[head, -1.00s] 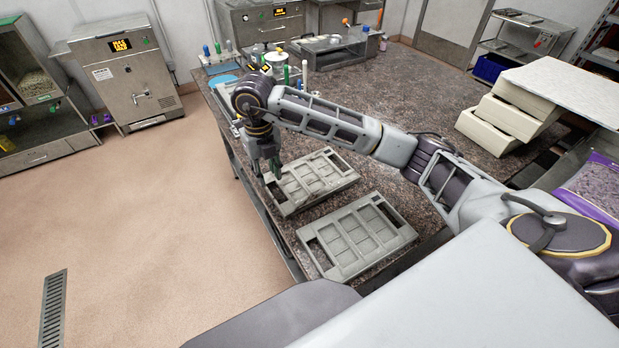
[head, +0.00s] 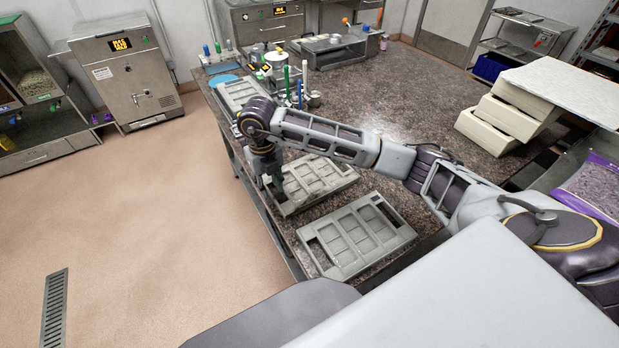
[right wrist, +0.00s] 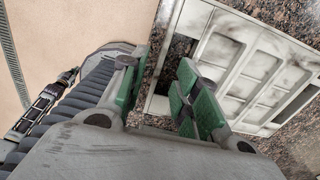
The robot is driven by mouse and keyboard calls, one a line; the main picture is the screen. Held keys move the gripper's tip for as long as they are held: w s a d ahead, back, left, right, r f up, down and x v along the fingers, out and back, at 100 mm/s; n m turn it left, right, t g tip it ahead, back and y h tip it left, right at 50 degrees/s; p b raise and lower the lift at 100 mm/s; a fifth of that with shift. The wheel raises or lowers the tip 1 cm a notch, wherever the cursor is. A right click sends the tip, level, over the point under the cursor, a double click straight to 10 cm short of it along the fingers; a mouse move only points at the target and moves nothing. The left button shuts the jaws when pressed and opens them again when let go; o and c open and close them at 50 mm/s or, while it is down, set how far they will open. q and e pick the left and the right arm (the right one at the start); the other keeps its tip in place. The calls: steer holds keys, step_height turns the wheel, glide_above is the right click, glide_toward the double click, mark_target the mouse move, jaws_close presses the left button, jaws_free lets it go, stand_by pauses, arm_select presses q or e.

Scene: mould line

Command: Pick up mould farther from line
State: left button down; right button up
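Two flat grey moulds with rectangular cells lie on the dark speckled counter: a nearer mould (head: 362,238) and one just beyond it, the middle mould (head: 318,178). A third, similar grey mould (head: 236,92) lies at the far end, partly behind my arm. My right gripper (head: 272,188) points down at the left end of the middle mould. In the right wrist view my right gripper (right wrist: 158,95) has its green-padded fingers apart, with a mould's pale end edge (right wrist: 160,65) showing between them. Contact cannot be told.
The counter (head: 420,110) is clear to the right of the moulds. Stacked cream drawers (head: 505,120) stand at its right end. Bottles, tubes and a blue dish (head: 222,80) stand at the far end. The counter's left edge runs close beside the moulds.

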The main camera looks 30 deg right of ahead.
mark_target(271, 194)
step_height(271, 194, down, 3)
steer(key=shift+r+p, duration=0.1)
steer(key=shift+p, duration=0.2)
steer(key=shift+f, duration=0.65)
arm_select(q)
steer(key=shift+s+d+r, duration=0.1)
steer(key=shift+d+r, duration=0.15)
steer(key=shift+d, duration=0.2)
steer(key=shift+s+d+r, duration=0.1)
steer(key=shift+d+r, duration=0.1)
steer(key=shift+d, duration=0.25)
steer(key=shift+a, duration=0.1)
steer(key=shift+a, duration=0.25)
arm_select(e)
jaws_close()
